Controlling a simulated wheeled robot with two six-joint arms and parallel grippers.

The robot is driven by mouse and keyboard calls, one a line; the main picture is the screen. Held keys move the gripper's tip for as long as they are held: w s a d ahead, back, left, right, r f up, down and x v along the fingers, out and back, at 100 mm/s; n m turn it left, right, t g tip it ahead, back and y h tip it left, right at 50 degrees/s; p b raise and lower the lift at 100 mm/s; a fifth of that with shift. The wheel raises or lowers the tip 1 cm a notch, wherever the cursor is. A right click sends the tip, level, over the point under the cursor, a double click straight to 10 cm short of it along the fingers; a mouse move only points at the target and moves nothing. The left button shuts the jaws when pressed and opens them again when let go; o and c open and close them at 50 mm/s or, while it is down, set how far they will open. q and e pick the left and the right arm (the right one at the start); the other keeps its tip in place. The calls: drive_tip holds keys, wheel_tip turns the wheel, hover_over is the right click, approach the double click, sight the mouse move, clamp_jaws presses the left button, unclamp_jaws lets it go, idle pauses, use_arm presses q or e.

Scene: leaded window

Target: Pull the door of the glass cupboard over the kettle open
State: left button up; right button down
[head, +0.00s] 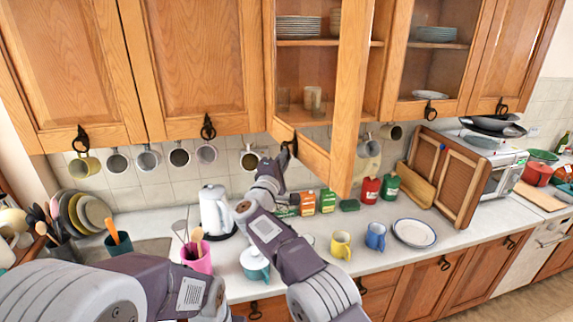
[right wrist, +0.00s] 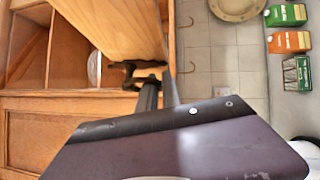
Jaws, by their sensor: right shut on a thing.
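The glass cupboard door (head: 354,90) stands swung out from the cabinet above the white kettle (head: 214,211), with its bottom corner jutting into the room. Through the opening and glass I see stacked plates (head: 298,27) and glasses (head: 313,98) on shelves. My right gripper (head: 287,152) is at the lower part of the door, shut on its dark handle (head: 291,143). In the right wrist view, the fingers (right wrist: 148,88) meet the dark handle (right wrist: 135,72) at the wooden door (right wrist: 115,25). My left arm enters at the lower left; its gripper is out of view.
Mugs (head: 180,155) hang under the cupboards. A pink utensil cup (head: 197,258), a teapot (head: 254,264), a yellow mug (head: 341,245) and a blue mug (head: 375,236) stand on the counter below. A wooden rack (head: 444,175) and microwave (head: 505,172) are at right.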

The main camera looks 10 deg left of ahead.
drive_tip(key=shift+a+r, duration=0.1)
drive_tip(key=shift+a, duration=0.1)
idle(0.3)
drive_tip(key=c, duration=1.5)
unclamp_jaws()
drive_tip(key=shift+c, duration=0.2)
